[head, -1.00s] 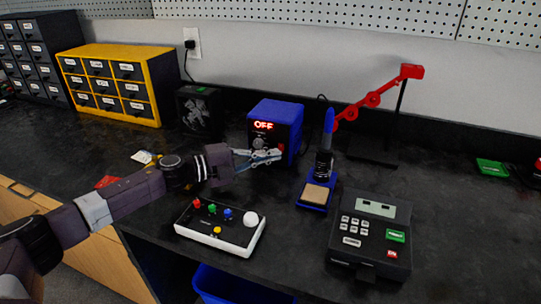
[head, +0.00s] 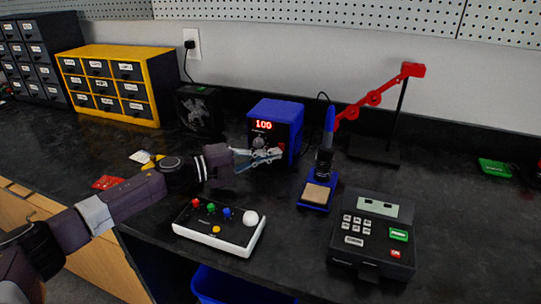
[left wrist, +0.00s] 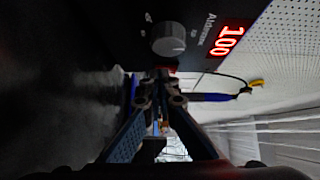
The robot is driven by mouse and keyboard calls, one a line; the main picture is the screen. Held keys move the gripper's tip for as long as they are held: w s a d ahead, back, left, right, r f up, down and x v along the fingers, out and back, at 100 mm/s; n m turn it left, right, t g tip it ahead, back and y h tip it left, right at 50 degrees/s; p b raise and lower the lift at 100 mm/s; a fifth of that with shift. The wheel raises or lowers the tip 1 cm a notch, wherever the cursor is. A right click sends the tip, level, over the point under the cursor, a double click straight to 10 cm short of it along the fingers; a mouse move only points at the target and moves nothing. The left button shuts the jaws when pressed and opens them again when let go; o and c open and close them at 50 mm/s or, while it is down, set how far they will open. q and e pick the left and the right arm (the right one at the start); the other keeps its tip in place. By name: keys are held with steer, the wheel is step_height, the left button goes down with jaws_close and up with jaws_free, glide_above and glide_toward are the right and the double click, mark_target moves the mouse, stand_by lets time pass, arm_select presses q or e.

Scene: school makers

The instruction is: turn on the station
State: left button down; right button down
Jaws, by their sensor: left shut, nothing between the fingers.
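The station is a blue box (head: 287,113) with a black front, standing at the back of the dark bench in the head view. Its red display reads 100. In the left wrist view the display (left wrist: 229,38) and a round grey knob (left wrist: 168,40) are close ahead. A red part shows at the lower right of the front, beside my fingertips. My left gripper (head: 279,153) is shut and empty, with its tips at the lower front of the station; it also shows in the left wrist view (left wrist: 160,78). Whether the tips touch the front is unclear. My right gripper is not in view.
A soldering iron in its blue holder (head: 318,193) stands right of the station. A white-edged controller (head: 218,228) and a card terminal (head: 372,235) lie in front. A red arm lamp (head: 374,98) and a yellow drawer cabinet (head: 112,52) stand behind.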

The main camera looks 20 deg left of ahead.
arm_select(q)
step_height(320, 180, up, 10)
stand_by(0.4)
steer(key=shift+f, duration=0.15)
